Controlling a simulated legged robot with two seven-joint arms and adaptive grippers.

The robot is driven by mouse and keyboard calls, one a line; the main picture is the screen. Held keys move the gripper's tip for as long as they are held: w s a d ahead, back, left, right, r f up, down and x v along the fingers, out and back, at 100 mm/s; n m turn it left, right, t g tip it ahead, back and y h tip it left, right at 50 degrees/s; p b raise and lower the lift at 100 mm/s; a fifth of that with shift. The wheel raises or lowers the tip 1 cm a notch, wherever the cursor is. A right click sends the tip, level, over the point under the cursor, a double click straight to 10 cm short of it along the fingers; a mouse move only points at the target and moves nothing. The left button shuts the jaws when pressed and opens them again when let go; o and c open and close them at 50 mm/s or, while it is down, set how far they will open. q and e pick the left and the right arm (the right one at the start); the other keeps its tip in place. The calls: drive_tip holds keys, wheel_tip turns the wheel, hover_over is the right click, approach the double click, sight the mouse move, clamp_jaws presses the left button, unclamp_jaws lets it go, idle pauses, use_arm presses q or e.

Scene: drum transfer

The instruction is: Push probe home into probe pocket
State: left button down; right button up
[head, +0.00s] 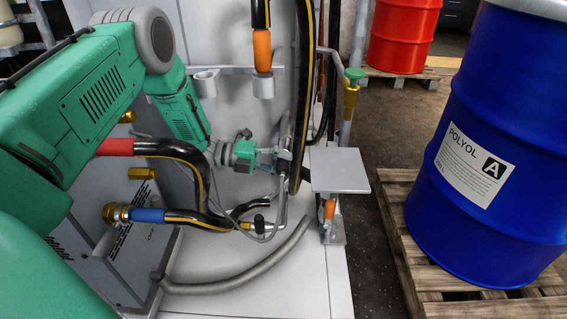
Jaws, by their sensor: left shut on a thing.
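My left gripper (282,157) reaches in from the left, in front of the pale panel. It is shut on a small grey part, which appears to be the probe; the fingers and nearby hoses hide most of it. A thin grey cable loops below the gripper. I cannot make out the probe pocket for certain, nor how far the probe sits in it. My right gripper is not in view.
A black hose with an orange grip (262,50) hangs in a holder beside an empty cup holder (205,83). A flat grey plate (340,170) lies right of the gripper. A blue drum (500,110) stands on a pallet (398,215). Hoses run below the arm.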

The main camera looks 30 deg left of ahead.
use_arm(q)
drive_tip(key=shift+w+a+r, duration=0.1)
drive_tip(key=c, duration=1.2)
unclamp_jaws()
